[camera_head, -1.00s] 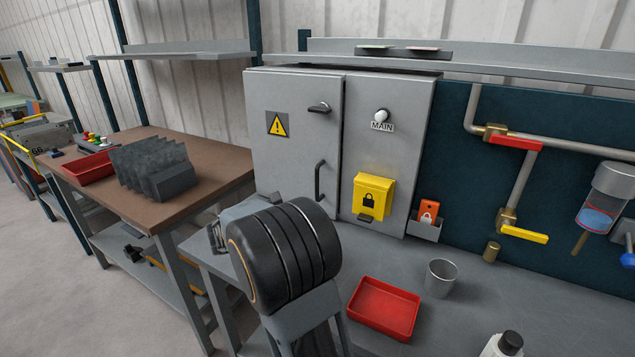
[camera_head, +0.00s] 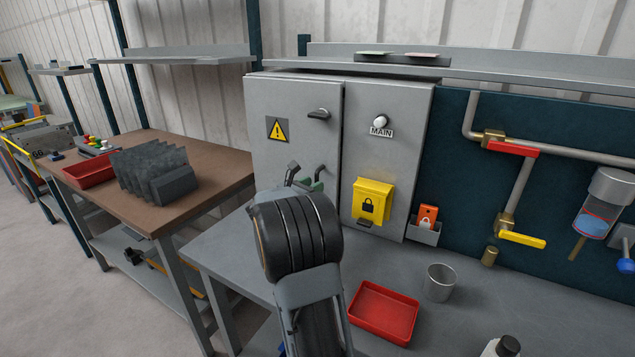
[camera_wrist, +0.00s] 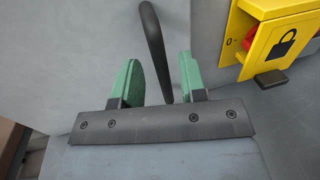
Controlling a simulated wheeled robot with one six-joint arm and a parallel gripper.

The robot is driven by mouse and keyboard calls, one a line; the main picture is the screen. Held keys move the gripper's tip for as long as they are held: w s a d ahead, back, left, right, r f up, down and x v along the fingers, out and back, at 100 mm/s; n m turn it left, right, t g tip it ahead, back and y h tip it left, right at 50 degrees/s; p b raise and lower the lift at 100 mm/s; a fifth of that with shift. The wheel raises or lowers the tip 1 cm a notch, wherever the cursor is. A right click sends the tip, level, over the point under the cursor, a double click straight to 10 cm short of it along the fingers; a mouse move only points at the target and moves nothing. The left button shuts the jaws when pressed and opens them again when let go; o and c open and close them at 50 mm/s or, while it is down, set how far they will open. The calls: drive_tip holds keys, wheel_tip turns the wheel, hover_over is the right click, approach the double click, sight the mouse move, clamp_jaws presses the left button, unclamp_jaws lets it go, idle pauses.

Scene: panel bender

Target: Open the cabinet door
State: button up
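The grey cabinet's left door (camera_head: 290,150) carries a yellow warning sign and a dark latch (camera_head: 319,114). It looks closed against the right panel. Its dark vertical bar handle (camera_wrist: 153,40) is low near the door's right edge; in the head view my gripper hides most of it. My gripper (camera_head: 305,180) is in front of the handle. In the wrist view my gripper's green fingers (camera_wrist: 162,82) are apart, with the handle's lower part showing between them, nearer the right finger. Its depth between the fingers is hard to tell.
A yellow lock box (camera_head: 372,200) sits on the right panel, close right of my gripper. A red tray (camera_head: 384,312) and a metal cup (camera_head: 439,282) stand on the grey bench in front. A brown table (camera_head: 140,200) stands left.

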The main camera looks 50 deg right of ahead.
drive_tip(key=shift+w+d, duration=0.1)
drive_tip(key=shift+d, duration=1.15)
drive_tip(key=shift+c, duration=0.4)
clamp_jaws()
